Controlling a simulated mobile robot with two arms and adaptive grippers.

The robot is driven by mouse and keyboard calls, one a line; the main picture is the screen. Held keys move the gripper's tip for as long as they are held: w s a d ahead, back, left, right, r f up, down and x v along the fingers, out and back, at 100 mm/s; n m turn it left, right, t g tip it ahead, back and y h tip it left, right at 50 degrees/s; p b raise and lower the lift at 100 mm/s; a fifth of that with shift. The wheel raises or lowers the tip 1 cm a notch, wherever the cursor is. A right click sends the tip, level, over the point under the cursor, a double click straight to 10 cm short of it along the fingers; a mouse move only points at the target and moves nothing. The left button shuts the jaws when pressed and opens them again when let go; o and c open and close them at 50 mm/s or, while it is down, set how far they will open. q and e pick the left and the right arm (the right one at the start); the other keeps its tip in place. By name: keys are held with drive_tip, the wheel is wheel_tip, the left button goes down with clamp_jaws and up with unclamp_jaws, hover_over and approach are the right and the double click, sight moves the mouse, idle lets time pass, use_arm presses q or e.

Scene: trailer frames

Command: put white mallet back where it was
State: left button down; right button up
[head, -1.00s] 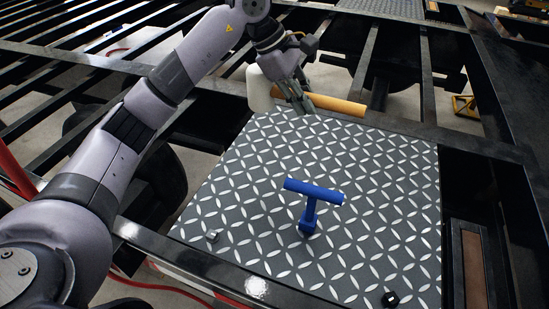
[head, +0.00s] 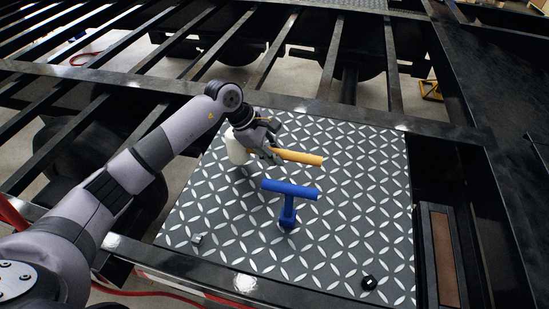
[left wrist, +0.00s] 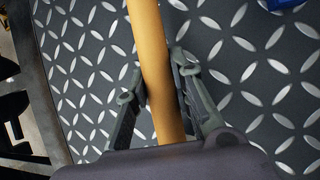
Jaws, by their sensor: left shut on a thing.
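The white mallet (head: 237,148) has a white head and an orange-yellow handle (head: 302,157). It is over the back left part of the diamond-patterned metal plate (head: 350,220). My left gripper (head: 272,153) is shut on its handle. In the left wrist view the two fingers (left wrist: 160,95) lie on either side of the handle (left wrist: 153,50); the white head is out of that view. I cannot tell whether the mallet touches the plate. My right gripper is not in view.
Black frame beams (head: 320,108) border the plate. The plate's right side is clear.

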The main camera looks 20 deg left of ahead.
use_arm(q)
wheel_tip(320, 180, down, 2)
drive_tip(key=shift+f+p, duration=0.2)
drive_tip(key=shift+p, duration=0.1)
drive_tip(key=shift+f, duration=0.25)
drive_tip(key=c, duration=1.4)
unclamp_jaws()
drive_tip(key=shift+f, duration=0.1)
